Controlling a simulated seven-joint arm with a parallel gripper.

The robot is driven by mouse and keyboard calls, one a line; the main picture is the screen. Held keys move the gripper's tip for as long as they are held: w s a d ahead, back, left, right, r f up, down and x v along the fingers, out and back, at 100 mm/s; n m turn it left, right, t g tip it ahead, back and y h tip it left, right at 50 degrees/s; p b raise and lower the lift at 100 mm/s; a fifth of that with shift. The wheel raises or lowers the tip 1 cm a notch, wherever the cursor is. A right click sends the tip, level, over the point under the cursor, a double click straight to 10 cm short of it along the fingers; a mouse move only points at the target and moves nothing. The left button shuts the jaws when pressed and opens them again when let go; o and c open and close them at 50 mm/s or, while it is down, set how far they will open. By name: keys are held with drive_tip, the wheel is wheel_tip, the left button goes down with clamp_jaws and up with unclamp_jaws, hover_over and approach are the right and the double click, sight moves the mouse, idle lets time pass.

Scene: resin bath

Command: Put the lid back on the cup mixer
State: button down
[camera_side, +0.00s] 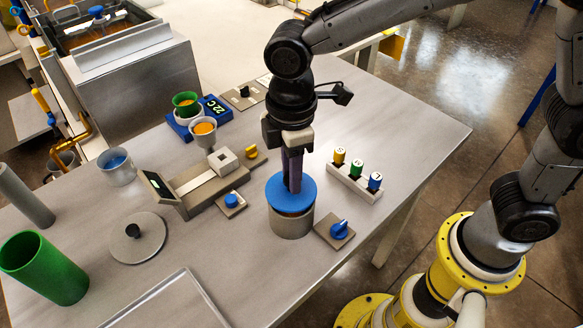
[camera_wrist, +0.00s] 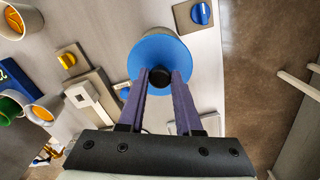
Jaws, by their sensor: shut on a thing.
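The blue lid (camera_side: 291,190) is a round disc at the top of the grey cup mixer (camera_side: 291,223). From the side it looks level and lined up with the mixer body; I cannot tell whether it is fully seated. My gripper (camera_side: 292,182) points straight down over the lid's middle. In the wrist view my gripper (camera_wrist: 160,76) has its two purple fingers shut on the lid's black knob (camera_wrist: 160,79), with the blue lid (camera_wrist: 159,50) spread around it. In the side view the fingers hide the knob.
A blue dial (camera_side: 339,230) sits right of the mixer, and a rack (camera_side: 354,184) with several coloured-cap vials stands behind it. A grey balance (camera_side: 190,187) and blue knob (camera_side: 232,200) lie left. A round grey lid (camera_side: 136,240) and green cylinder (camera_side: 43,268) stand further left.

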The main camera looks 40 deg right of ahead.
drive_tip(key=shift+f, duration=0.4)
drive_tip(key=c, duration=0.6)
unclamp_jaws()
wheel_tip(320, 180, up, 13)
drive_tip(key=shift+r, duration=0.15)
drive_tip(key=s+d+f+m+t, duration=0.2)
drive_tip(key=s+d+m, duration=0.4)
drive_tip(key=d, duration=0.5)
drive_tip(key=s+d+f+m+t, duration=0.2)
drive_tip(key=s+d+m, duration=0.5)
drive_tip(key=d, duration=0.4)
drive_tip(key=shift+s+f+t, duration=0.2)
drive_tip(key=shift+s+t, duration=0.6)
